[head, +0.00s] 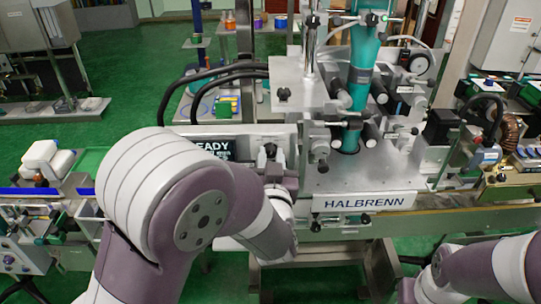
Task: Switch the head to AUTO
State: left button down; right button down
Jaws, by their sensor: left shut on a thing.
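The applicator head is a grey metal machine (365,172) with a HALBRENN nameplate (363,200) on its front. A grey control panel (283,132) stands left of the nameplate, with a dark display (216,148) reading "READY" at the part that shows. My left arm reaches across the front of the panel. My left gripper (271,156) is at the panel's face, right of the display, shut on a small dark part there that is mostly hidden. The AUTO marking and the switch position cannot be read. My right arm is at the lower right; its gripper is out of sight.
A teal column (362,65) rises from the head. Black hoses (215,76) loop behind the panel. A conveyor rail (450,219) runs along the front right. Green floor (130,65) is open at the back left.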

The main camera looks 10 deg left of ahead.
pick_arm(q)
jog(key=m+p, duration=0.1)
jog(key=m, duration=0.4)
jog(key=shift+p, duration=0.35)
dwell(0.4)
jog(key=c, duration=0.9)
grip_release()
jog(key=shift+d, duration=0.1)
jog(key=shift+s, duration=0.1)
jog(key=shift+s+d+f, duration=0.1)
jog(key=shift+s+d, duration=0.05)
jog(key=shift+s, duration=0.15)
jog(key=b+v, duration=0.3)
jog(key=v, duration=0.9)
jog(key=shift+b, duration=0.3)
